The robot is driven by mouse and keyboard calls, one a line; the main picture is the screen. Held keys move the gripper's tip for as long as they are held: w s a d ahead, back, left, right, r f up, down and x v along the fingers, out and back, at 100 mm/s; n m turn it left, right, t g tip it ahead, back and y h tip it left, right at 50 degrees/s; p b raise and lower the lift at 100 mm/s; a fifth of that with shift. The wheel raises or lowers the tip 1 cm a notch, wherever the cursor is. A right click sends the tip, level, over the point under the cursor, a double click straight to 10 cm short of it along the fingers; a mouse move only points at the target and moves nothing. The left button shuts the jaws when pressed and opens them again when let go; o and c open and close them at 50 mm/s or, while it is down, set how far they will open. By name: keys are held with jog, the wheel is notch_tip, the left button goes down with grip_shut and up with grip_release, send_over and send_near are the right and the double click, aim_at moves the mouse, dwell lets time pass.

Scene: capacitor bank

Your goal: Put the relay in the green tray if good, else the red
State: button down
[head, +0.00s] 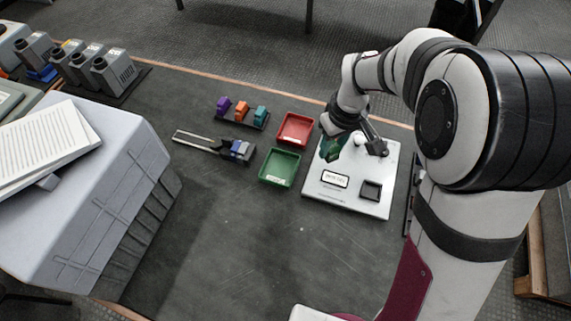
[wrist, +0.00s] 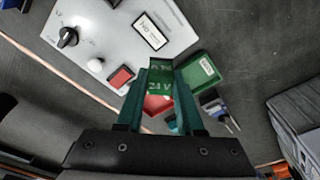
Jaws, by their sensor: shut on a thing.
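My gripper (wrist: 160,88) is shut on a green relay (wrist: 160,82) marked "24 V", which it holds between its two dark green fingers. In the head view the relay (head: 332,150) is over the left part of the white test panel (head: 347,201). The red tray (head: 295,129) is left of the gripper, and the green tray (head: 280,167) is nearer the camera. Both look empty. In the wrist view the relay partly hides the red tray (wrist: 152,106). The panel's display (wrist: 150,31) begins with "NO"; the rest is hard to read.
The panel has a black knob (wrist: 68,37), a red square (wrist: 121,77) and a dark square socket (head: 371,190). Left of the trays are a rack of coloured blocks (head: 241,112) and a slide fixture (head: 215,145). A large grey case (head: 90,190) stands left. The front mat is clear.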

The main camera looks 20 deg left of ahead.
send_over(279, 168)
jog(key=f, duration=0.7)
jog(key=shift+s+d, duration=0.2)
jog(key=shift+d, duration=0.05)
jog(key=shift+a+f, duration=0.1)
jog(key=shift+f, duration=1.9)
jog(key=shift+f, duration=0.2)
jog(key=c, duration=0.5)
grip_release()
jog(key=shift+c, duration=0.2)
